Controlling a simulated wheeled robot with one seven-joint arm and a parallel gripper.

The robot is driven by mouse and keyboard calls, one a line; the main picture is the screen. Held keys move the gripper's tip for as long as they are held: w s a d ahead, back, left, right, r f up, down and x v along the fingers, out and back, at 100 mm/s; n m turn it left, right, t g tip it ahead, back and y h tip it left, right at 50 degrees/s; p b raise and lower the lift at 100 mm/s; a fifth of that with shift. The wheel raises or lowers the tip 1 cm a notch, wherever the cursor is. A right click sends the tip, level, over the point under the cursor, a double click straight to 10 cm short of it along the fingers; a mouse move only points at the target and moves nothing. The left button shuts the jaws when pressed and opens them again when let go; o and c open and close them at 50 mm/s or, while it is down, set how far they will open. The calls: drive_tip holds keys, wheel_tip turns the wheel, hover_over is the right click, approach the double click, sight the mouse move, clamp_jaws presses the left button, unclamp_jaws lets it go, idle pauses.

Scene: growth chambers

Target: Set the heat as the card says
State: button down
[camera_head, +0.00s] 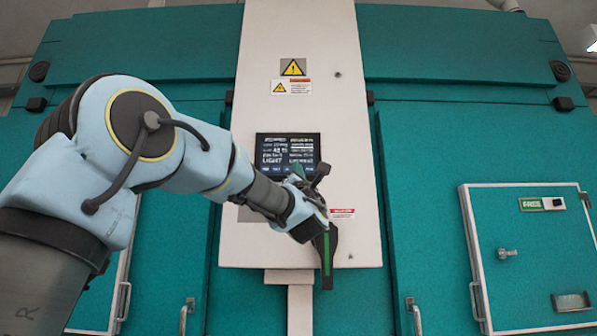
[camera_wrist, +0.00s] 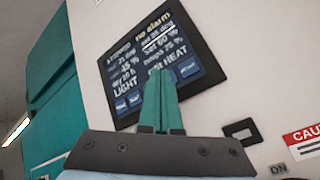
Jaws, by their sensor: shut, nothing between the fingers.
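The control screen (camera_head: 288,152) is a dark display on the white central panel. Other small figures are hard to read. Contact cannot be told. I cannot make out a card.
A black-framed fitting (camera_wrist: 241,131) and a red caution label (camera_wrist: 305,137) are right of the fingers, near an "ON" mark. Yellow warning signs (camera_head: 293,67) are above the screen. Teal chamber doors flank the panel; a small framed door (camera_head: 530,250) is at right.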

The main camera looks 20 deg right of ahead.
drive_tip(key=shift+s+a+b, duration=0.3)
drive_tip(key=shift+s+b, duration=0.25)
drive_tip(key=shift+b, duration=0.15)
drive_tip(key=shift+s+f, duration=0.1)
drive_tip(key=s+b, duration=0.1)
drive_tip(key=s+a+b, duration=0.1)
drive_tip(key=s+b, duration=0.1)
drive_tip(key=s+a+b, duration=0.1)
drive_tip(key=shift+s, duration=0.2)
idle(0.6)
